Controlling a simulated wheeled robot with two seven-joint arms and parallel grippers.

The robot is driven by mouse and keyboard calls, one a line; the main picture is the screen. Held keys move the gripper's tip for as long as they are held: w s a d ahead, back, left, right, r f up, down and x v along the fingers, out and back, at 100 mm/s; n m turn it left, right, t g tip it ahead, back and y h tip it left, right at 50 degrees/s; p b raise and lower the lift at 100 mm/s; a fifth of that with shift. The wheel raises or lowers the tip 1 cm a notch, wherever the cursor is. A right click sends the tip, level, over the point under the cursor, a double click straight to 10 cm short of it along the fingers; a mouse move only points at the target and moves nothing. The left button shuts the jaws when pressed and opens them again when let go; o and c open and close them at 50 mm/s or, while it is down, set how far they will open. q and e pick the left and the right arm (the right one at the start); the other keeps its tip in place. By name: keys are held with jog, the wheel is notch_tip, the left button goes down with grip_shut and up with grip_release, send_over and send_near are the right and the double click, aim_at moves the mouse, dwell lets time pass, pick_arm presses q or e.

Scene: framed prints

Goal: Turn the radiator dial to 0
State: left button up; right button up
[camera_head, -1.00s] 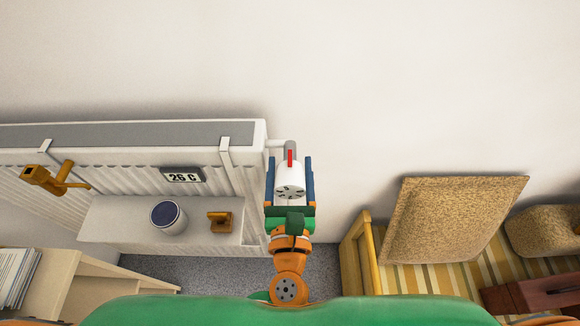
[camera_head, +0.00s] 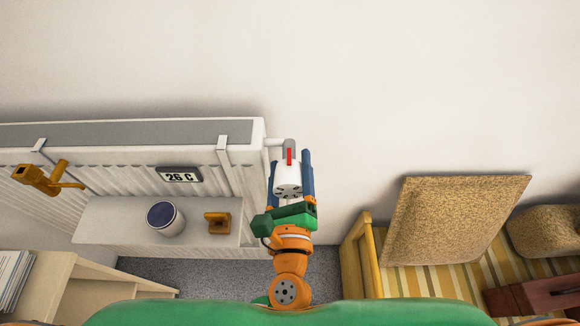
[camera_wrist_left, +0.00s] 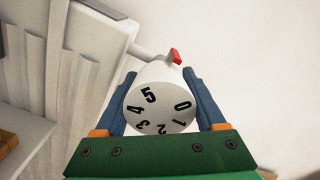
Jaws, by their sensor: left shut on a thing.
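The white radiator dial (camera_head: 287,178) sits at the right end of the radiator, below a red marker (camera_head: 289,157). My left gripper (camera_head: 290,176) is shut on the dial, with one blue finger on each side. In the left wrist view the dial face (camera_wrist_left: 161,112) shows 5 at its upper left and 0 at its right; 1, 2, 3 and 4 run along the lower rim. The red marker (camera_wrist_left: 176,57) stands above the gap between 5 and 0. My right gripper is not in view.
The white radiator (camera_head: 120,150) spans the left, with a "26 C" display (camera_head: 180,175) on it. A shelf (camera_head: 115,236) holds a white cup (camera_head: 166,218) and a small wooden object (camera_head: 217,222). A cushioned bench (camera_head: 420,275) stands at the right. The wall above is bare.

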pick_arm(q)
jog(key=shift+n, duration=0.3)
jog(key=o, duration=1)
jog(key=shift+o, duration=0.2)
